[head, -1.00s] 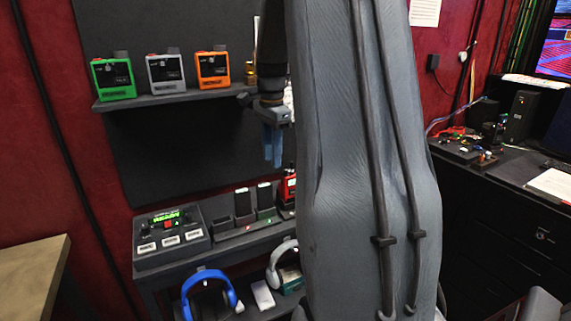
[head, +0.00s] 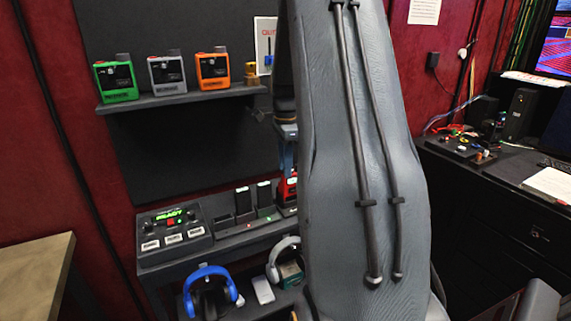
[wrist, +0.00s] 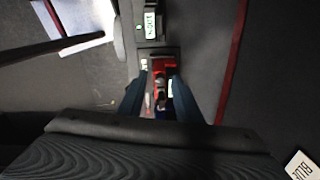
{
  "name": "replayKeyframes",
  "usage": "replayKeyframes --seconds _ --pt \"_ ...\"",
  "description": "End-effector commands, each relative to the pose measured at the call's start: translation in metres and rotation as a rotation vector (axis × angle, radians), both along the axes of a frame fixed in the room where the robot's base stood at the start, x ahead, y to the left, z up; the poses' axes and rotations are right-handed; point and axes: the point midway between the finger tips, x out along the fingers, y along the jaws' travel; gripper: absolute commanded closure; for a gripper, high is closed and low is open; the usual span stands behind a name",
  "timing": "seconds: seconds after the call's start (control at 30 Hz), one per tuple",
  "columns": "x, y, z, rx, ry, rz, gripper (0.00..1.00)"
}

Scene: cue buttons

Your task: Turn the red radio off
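The red radio (head: 288,190) stands at the right end of the charger row on the console shelf, mostly hidden behind my arm in the head view. It also shows in the wrist view (wrist: 162,66), between my finger tips. My gripper (head: 288,165) is just above the radio in the head view, partly hidden by my arm. In the wrist view my gripper (wrist: 158,90) has its two blue fingers apart, one on each side of the radio. I cannot tell whether they touch it. The radio's knob and its state are not clear.
Green (head: 116,82), grey (head: 167,75) and orange (head: 213,70) radios stand on the upper shelf (head: 180,98). A control box (head: 172,230) with a green display sits left of the chargers (head: 245,205). Blue headphones (head: 207,285) and white headphones (head: 283,262) are below.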

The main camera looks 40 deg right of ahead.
Motion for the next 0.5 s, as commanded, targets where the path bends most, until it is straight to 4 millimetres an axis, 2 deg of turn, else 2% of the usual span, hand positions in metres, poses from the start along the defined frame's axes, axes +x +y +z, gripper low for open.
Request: replayKeyframes --seconds 0.13,0.33,0.5 --pt "0.0000 0.0001 0.0000 0.000 0.000 0.000 0.69" --pt "0.0000 0.0001 0.0002 0.000 0.000 0.001 1.00" --pt "0.0001 0.0000 0.0005 0.000 0.000 0.010 1.00"
